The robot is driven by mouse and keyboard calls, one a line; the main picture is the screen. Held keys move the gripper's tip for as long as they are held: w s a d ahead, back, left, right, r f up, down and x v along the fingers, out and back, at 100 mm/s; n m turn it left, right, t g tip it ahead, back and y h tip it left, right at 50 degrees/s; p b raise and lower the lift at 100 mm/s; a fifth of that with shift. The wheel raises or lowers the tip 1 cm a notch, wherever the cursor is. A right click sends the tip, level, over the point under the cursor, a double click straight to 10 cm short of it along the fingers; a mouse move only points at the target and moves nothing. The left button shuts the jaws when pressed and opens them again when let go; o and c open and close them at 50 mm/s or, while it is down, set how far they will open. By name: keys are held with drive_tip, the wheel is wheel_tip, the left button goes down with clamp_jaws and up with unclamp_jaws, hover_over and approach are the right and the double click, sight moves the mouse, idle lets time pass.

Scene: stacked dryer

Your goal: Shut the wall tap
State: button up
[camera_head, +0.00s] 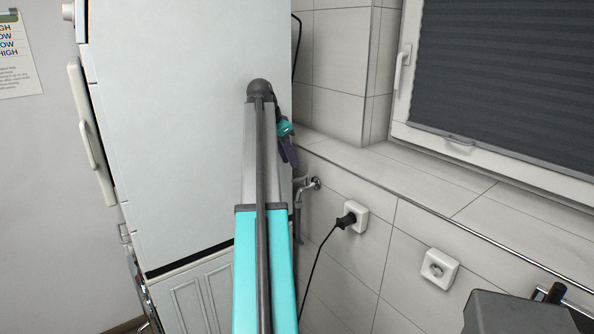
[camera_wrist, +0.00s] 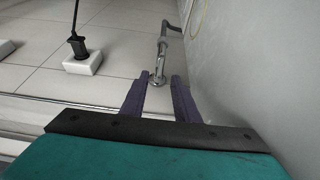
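The wall tap (camera_head: 315,184) is a small chrome fitting on the tiled wall, just right of the tall white dryer stack. My arm hides part of its surroundings in the head view. In the wrist view the tap (camera_wrist: 159,66) stands out from the tiles, with a pipe or hose running from it toward the top. My gripper (camera_head: 291,160) is above and slightly left of the tap in the head view. Its two dark purple fingers are apart and empty in the wrist view (camera_wrist: 159,82). The tap appears just beyond the gap between the fingertips, with no clear contact. The position of its handle is hard to tell.
The dryer stack (camera_head: 180,120) stands close on the left; its side wall (camera_wrist: 260,70) fills the right of the wrist view. A wall socket with a black plug (camera_head: 354,216) is right of the tap. A tiled ledge (camera_head: 420,180) runs below the window.

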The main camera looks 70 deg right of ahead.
sight(295, 179)
drive_tip(key=shift+p+x, duration=0.7)
drive_tip(key=shift+x, duration=2.85)
clamp_jaws()
